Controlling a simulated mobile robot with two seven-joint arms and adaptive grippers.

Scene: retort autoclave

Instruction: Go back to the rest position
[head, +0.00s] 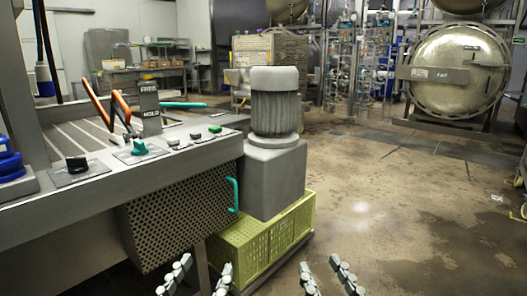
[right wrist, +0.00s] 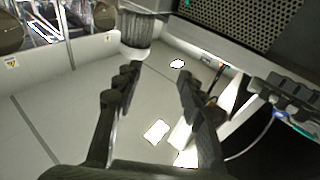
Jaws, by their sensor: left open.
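My left gripper (head: 206,263) shows at the bottom of the head view, left of centre. Its two fingers stand apart with nothing between them, in front of the green crate and below the machine panel. My right gripper (head: 319,262) is at the bottom, right of centre, over bare floor. Its fingers are apart and empty. In the right wrist view the right gripper (right wrist: 158,75) is also open, with only a pale grey surface behind the gap. Most of both arms is outside the head view.
A control panel (head: 100,170) with knobs and an orange-handled lever fills the left. A grey motor unit (head: 273,150) stands beside it above a green crate (head: 262,240). A round retort door (head: 458,70) is at the back right. The floor (head: 420,200) on the right is clear.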

